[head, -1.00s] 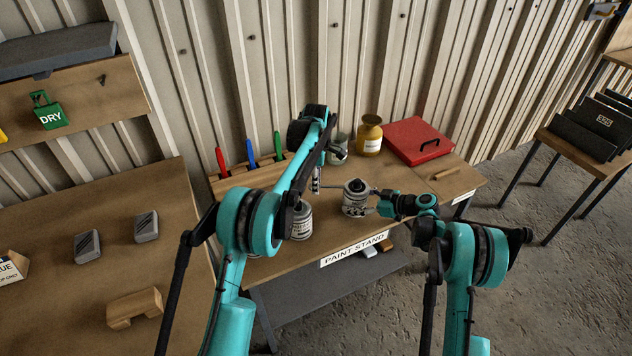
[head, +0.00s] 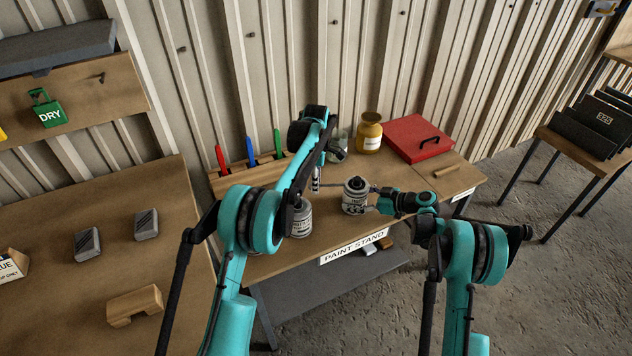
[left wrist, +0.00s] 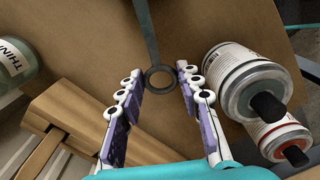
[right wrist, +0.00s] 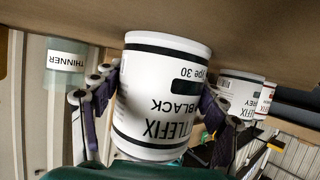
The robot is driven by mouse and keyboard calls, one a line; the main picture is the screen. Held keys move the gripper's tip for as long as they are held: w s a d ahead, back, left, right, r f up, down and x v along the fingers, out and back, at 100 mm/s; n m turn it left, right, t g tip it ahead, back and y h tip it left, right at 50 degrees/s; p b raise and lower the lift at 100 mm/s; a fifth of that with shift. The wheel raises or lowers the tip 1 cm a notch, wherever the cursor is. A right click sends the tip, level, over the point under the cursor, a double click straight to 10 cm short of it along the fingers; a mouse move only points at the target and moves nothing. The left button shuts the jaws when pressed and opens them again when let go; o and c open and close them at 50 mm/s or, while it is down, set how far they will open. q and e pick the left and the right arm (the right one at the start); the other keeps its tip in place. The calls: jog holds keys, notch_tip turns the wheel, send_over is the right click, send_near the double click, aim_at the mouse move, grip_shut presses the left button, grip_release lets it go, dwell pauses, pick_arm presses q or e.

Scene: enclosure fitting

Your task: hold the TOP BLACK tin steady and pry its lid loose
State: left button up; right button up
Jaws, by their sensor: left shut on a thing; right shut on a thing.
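The black tin (head: 354,208) stands upright on the paint stand, white with dark bands and a dark round knob on top. The right wrist view shows its BLACK label upside down (right wrist: 163,100). My right gripper (head: 374,203) is shut on the tin's side, with fingers on both sides. My left gripper (head: 316,183) is left of the tin, shut on a thin dark metal opener. In the left wrist view the opener's ring end (left wrist: 160,78) lies between the fingers and its shaft runs away. I cannot tell whether its tip touches the lid.
A grey-labelled tin (head: 301,218) stands left of the black tin; a red-banded tin (left wrist: 283,140) is beside it. A thinner jar (right wrist: 66,60), a yellow jar (head: 369,134) and a red case (head: 415,139) stand at the back.

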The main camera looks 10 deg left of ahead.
pick_arm(q)
jog(key=shift+d+f, duration=0.25)
jog(key=shift+f, duration=0.45)
jog(key=shift+d+f, duration=0.25)
jog(key=shift+f, duration=0.45)
dwell(1.1)
jog(key=shift+r, duration=0.25)
jog(key=shift+r, duration=0.4)
jog(key=shift+a, duration=0.15)
jog(key=shift+s+a+r, duration=0.1)
jog(key=shift+a+r, duration=0.15)
jog(key=shift+a, duration=0.7)
jog(key=shift+a+r, duration=0.25)
jog(key=shift+a, duration=0.7)
jog(key=shift+r, duration=0.1)
jog(key=shift+r, duration=2.9)
